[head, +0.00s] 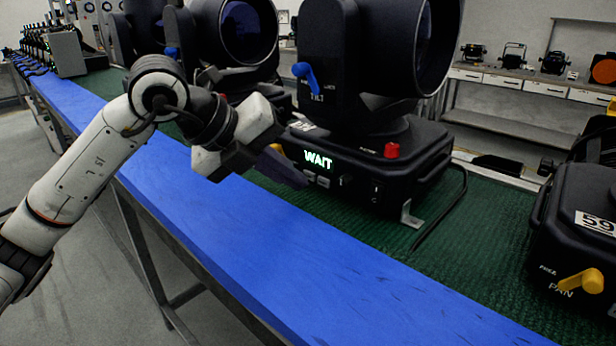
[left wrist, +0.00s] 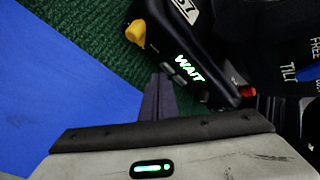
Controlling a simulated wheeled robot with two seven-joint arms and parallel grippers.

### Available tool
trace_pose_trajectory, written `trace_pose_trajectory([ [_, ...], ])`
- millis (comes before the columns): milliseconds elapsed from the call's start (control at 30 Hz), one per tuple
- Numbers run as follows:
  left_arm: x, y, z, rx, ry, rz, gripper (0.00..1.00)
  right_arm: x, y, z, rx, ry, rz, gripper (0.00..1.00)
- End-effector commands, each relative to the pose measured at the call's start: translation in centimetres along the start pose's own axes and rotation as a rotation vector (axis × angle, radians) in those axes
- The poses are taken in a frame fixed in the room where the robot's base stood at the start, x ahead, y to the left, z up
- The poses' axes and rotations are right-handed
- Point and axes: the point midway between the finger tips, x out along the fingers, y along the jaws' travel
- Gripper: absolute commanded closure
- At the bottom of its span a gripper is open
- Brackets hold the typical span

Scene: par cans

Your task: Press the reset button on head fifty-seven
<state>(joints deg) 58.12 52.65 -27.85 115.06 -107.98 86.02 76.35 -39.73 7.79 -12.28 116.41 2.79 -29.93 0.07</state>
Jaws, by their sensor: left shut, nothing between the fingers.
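Head fifty-seven (head: 370,75) is the black moving head in the middle of the head view. Its base front shows a lit "WAIT" display (head: 318,158), also lit in the left wrist view (left wrist: 188,70). Part of its number label (left wrist: 193,10) shows there. Small grey buttons (head: 323,182) sit under the display; their lettering is too small to read. A red knob (head: 391,150) is on the base's right part. My left gripper (head: 294,178) is shut and empty, its dark fingertips (left wrist: 158,84) close to the buttons' left end. I cannot tell whether they touch. My right gripper is out of view.
Head fifty-nine (head: 590,220) with a yellow pan lever (head: 580,281) stands at the right. Another black head (head: 235,35) stands at the left behind my arm. The green mat (head: 440,270) and blue bench edge (head: 300,270) in front are clear.

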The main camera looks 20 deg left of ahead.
Motion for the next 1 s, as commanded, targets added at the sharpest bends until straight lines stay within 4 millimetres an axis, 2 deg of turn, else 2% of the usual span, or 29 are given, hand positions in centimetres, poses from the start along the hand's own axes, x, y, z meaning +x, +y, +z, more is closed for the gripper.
trace_pose_trajectory([
  [567, -0.8, 0.9, -0.7, 0.0, 0.0, 0.002, 1.0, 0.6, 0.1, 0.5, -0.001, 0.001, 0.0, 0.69],
  [1000, -3.7, 3.0, -2.9, -0.001, 0.001, 0.001, 1.0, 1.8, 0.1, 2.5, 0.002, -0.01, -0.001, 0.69],
])
